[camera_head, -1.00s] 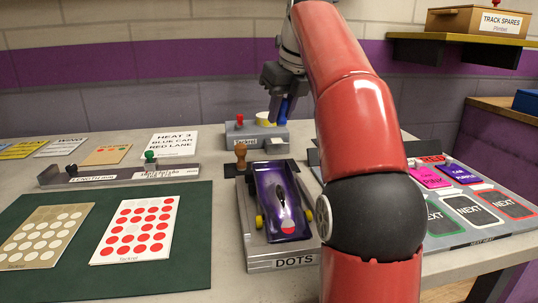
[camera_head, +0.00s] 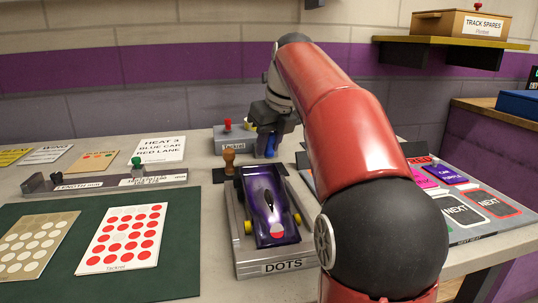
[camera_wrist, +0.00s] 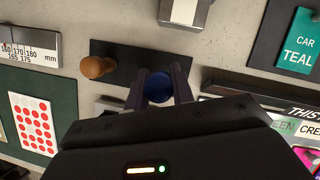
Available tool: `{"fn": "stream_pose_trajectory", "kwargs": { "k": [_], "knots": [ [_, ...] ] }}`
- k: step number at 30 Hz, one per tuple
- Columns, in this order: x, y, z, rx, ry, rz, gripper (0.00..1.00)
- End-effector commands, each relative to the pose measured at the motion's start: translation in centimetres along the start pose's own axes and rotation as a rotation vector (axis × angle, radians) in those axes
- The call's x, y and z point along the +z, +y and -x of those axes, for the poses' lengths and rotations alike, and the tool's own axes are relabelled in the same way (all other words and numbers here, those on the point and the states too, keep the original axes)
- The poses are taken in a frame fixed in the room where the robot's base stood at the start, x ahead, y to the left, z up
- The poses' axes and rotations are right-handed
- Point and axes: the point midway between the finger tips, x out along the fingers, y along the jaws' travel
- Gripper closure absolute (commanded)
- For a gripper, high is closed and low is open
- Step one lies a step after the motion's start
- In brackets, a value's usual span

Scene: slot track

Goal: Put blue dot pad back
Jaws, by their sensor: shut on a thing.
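My gripper (camera_head: 270,128) points down and is shut on the blue dot pad (camera_head: 270,148), a small blue round-topped piece. In the wrist view the pad (camera_wrist: 160,87) sits between the two fingertips, over the dark strip (camera_wrist: 125,72). Whether its underside touches the strip is hidden. A brown wooden knob (camera_head: 229,158) stands on the strip, left of the pad. The grey stand (camera_head: 235,139) with a red knob (camera_head: 228,124) is behind, and my gripper partly hides its right side.
The purple car (camera_head: 268,203) sits on the grey DOTS block (camera_head: 283,266) in front of the strip. A red-dot card (camera_head: 122,238) and a tan card (camera_head: 36,243) lie on the green mat (camera_head: 178,270). My arm hides part of the lane board (camera_head: 480,222).

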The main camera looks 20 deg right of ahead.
Motion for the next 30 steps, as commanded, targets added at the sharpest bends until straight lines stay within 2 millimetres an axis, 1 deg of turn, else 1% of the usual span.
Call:
{"fn": "stream_pose_trajectory", "kwargs": {
  "k": [3,6,14,18,19,23,24,30],
  "knots": [
    [-0.8,0.0,-1.6,0.000,0.002,-0.002,0.99],
    [-1.1,0.0,-2.5,0.000,0.001,0.000,0.99],
    [-1.1,0.0,-2.6,0.000,0.000,0.000,0.99],
    [-1.3,0.0,-3.0,0.001,0.001,0.000,0.99],
    [-1.3,0.0,-3.0,0.001,0.001,0.000,0.75],
    [-1.3,0.0,-3.0,0.001,0.001,0.000,0.58],
    [-1.3,0.0,-2.9,0.001,0.001,0.000,0.54],
    [-1.3,0.0,-2.9,0.000,0.000,0.000,0.54]
  ]
}}
